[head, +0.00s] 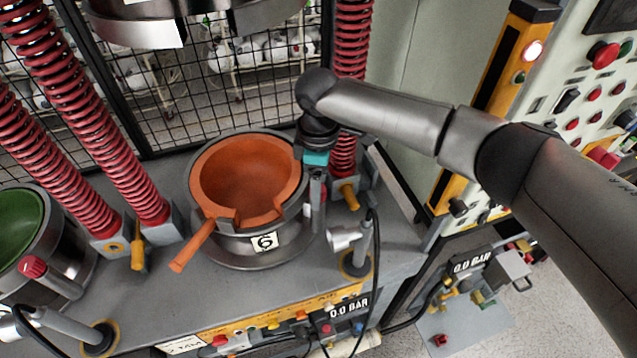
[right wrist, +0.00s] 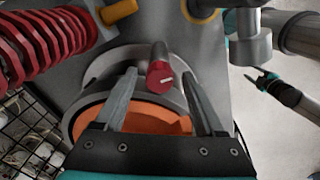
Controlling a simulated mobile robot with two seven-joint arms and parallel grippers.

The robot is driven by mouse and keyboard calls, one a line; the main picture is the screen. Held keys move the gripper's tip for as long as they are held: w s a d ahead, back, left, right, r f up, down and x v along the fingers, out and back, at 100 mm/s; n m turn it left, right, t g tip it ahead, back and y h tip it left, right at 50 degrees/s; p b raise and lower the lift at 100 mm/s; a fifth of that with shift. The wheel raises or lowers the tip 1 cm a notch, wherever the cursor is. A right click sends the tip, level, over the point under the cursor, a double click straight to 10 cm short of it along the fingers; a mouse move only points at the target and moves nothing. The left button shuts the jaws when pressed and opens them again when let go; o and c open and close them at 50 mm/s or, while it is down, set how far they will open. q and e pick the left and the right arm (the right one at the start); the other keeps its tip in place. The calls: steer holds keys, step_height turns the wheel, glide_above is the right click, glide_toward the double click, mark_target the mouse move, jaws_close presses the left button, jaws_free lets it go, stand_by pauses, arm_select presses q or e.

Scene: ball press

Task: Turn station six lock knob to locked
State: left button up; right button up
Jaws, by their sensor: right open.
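The station six lock knob (right wrist: 160,76), red with a pale line on its face, stands at the rim of the mould in the right wrist view. The line runs nearly crosswise there. The station six mould (head: 208,170), an orange bowl in a grey ring, carries a "6" label. My right gripper (head: 318,188) is at the mould's right rim, largely hidden by its own wrist in the head view. In the right wrist view its fingers (right wrist: 158,84) are open, one on each side of the knob, with gaps. What looks like my left gripper (right wrist: 258,76) shows small at the right.
A white nozzle on a post (head: 345,238) stands right of the mould. Red springs (head: 352,60) rise behind it. Another red knob (head: 33,267) sits beside the green mould (head: 20,225) at left. A control panel (head: 575,95) is at right.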

step_height(320, 180, up, 8)
steer(key=shift+f+b, duration=0.2)
steer(key=shift+b, duration=0.1)
steer(key=shift+s+f, duration=0.1)
stand_by(0.5)
